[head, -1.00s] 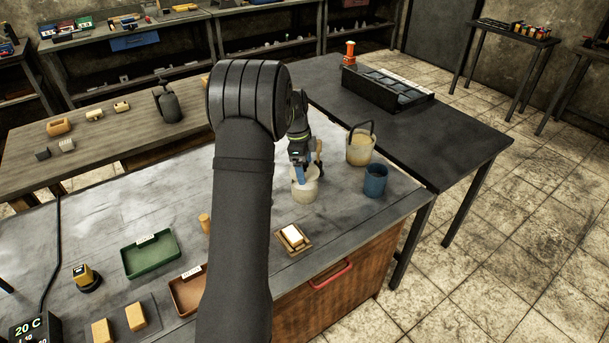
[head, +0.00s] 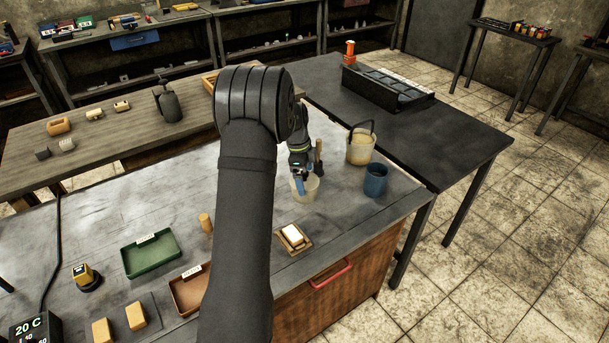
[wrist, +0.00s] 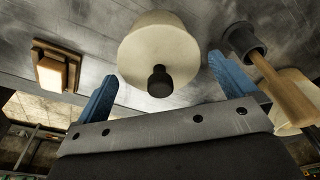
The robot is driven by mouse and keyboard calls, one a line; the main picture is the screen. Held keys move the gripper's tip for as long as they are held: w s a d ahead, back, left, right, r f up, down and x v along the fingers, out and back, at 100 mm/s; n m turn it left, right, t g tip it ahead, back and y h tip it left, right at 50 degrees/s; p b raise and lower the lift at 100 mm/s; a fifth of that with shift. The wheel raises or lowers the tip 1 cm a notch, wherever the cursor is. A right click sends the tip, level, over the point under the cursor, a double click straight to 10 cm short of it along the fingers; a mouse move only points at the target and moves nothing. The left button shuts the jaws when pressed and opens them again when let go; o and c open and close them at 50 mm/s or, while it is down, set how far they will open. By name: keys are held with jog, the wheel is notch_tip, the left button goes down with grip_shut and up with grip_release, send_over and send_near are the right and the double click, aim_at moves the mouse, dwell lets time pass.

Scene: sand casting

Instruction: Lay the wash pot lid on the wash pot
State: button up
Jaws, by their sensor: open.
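The wash pot (head: 308,192) is a pale round pot near the right end of the metal-topped bench. In the wrist view the pale wash pot lid (wrist: 138,62), with a black knob (wrist: 160,83), covers the top of the pot (wrist: 160,22). The view does not show clearly whether it sits fully flush. My gripper (wrist: 167,83) is open, its blue fingers apart on either side of the knob and touching nothing that I can see. In the head view my gripper (head: 299,186) is low over the pot and hides part of it.
A wooden-handled brush in a dark holder (wrist: 242,38) stands close beside the right finger. A handled bucket (head: 360,148) and a blue cup (head: 375,180) stand right of the pot. A white block on a wooden tray (head: 293,237) lies at the front.

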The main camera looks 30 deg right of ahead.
notch_tip(320, 180, up, 12)
jog(key=w+a, duration=0.1)
jog(key=shift+w, duration=0.15)
jog(key=shift+a, duration=0.1)
jog(key=f, duration=0.4)
jog(key=s+f, duration=0.1)
jog(key=f, duration=0.3)
jog(key=d+f, duration=0.1)
jog(key=f, duration=0.3)
jog(key=shift+s+d+f, duration=0.1)
jog(key=shift+s+f, duration=0.05)
jog(key=shift+f, duration=0.15)
notch_tip(320, 180, up, 3)
jog(key=shift+r, duration=0.8)
jog(key=shift+f, duration=0.1)
